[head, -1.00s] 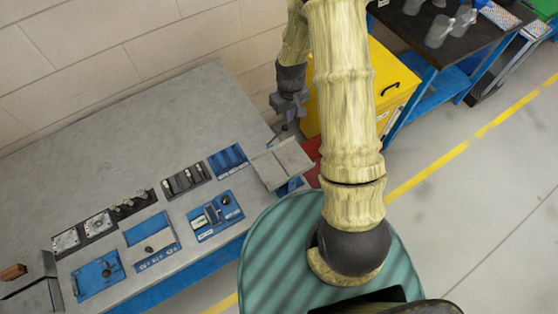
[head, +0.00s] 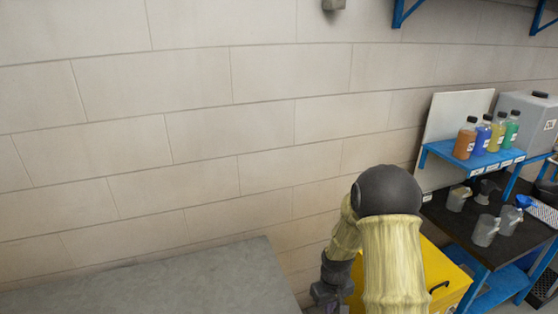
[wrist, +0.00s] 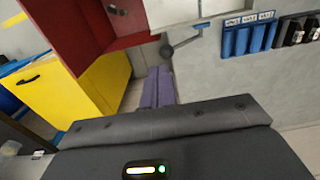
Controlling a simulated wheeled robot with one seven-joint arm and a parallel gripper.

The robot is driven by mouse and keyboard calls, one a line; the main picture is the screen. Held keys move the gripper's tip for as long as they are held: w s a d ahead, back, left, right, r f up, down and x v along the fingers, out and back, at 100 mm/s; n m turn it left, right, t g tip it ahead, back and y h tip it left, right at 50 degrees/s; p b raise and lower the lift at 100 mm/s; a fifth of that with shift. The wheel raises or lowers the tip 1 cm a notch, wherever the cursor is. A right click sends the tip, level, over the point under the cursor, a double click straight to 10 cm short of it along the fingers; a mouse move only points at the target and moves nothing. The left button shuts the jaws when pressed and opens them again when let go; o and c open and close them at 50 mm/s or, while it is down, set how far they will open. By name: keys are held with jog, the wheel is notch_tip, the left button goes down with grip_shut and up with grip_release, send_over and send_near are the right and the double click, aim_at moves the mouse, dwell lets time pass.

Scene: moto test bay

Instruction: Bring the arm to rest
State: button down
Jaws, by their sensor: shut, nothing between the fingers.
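My arm (head: 393,255), in a pale wood-like cover with dark joints, stands folded at the lower right of the head view. The wrist part of my gripper hangs at the bottom edge there; its fingertips are out of the picture. In the wrist view my gripper (wrist: 159,72) shows as two purple-grey fingers side by side, shut, with nothing between them. It is beside the grey workbench, with a gap to the yellow cabinet.
A yellow cabinet (wrist: 78,95) and a red box (wrist: 75,25) are close. A dark-topped table (head: 470,240) holds jugs; bottles (head: 482,138) stand on its shelf.

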jog(key=s+r+m+t+b, duration=0.2)
jog(key=s+r+m+b, duration=0.1)
jog(key=s+r, duration=0.9)
jog(key=shift+s+a+r+t+b, duration=0.35)
jog(key=shift+s+b, duration=0.35)
jog(key=shift+s, duration=0.55)
dwell(0.4)
